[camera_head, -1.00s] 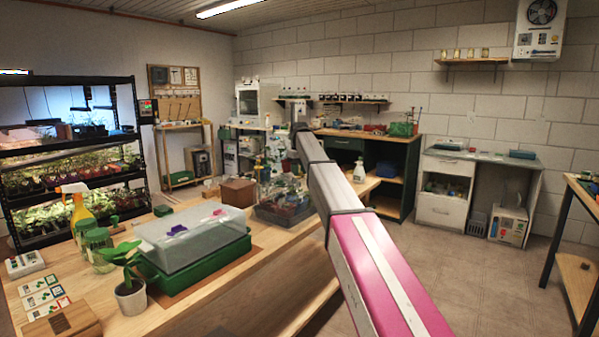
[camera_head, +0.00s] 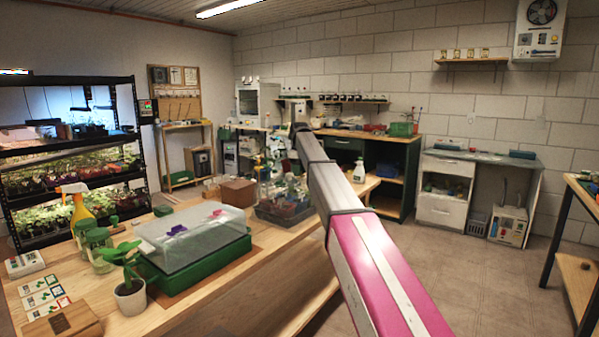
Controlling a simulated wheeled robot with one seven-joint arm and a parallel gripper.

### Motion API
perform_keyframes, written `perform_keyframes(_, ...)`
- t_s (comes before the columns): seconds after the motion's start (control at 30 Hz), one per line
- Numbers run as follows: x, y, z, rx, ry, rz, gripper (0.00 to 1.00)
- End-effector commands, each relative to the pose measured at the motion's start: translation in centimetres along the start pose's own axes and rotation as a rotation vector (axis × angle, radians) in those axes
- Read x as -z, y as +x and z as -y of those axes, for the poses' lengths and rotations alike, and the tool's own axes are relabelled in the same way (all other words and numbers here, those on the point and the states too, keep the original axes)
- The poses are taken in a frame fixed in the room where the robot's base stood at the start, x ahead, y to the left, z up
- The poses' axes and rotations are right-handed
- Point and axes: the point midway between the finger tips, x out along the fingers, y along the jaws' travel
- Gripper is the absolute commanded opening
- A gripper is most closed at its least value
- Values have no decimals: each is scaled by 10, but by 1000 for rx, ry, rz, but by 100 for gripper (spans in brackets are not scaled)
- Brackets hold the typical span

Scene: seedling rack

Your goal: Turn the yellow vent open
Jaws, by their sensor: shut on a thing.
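A seed tray with a clear lid (camera_head: 192,250) stands on the wooden bench over a green base (camera_head: 207,270). On the lid I see a purple vent (camera_head: 176,230) and a pink vent (camera_head: 217,213). I cannot make out a yellow vent in this view. My arm reaches from the lower right up toward the middle of the picture, to the right of the tray. Its far end and my gripper do not show, so what the gripper touches is hidden.
On the wooden bench (camera_head: 262,262), a potted plant (camera_head: 130,290), green-lidded jars (camera_head: 97,248) and a yellow spray bottle (camera_head: 82,212) crowd the tray's left. A clear bin (camera_head: 283,208) and brown box (camera_head: 238,191) stand behind it. Open floor (camera_head: 480,285) lies right.

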Motion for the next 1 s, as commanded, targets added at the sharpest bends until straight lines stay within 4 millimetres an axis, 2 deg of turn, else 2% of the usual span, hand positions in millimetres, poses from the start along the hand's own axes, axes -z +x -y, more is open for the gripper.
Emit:
perform_keyframes(0.1,0,0,0,0,1,0,12)
perform_keyframes(0.13,0,0,0,0,1,0,42)
perform_keyframes(0.2,0,0,0,0,1,0,62)
perform_keyframes(0.5,0,-1,0,0,1,0,62)
perform_keyframes(0.67,0,-8,0,-1,1,-1,62)
perform_keyframes(0.87,1,-35,-1,-1,1,-1,62)
perform_keyframes(1.0,1,-61,-1,-1,1,-2,62)
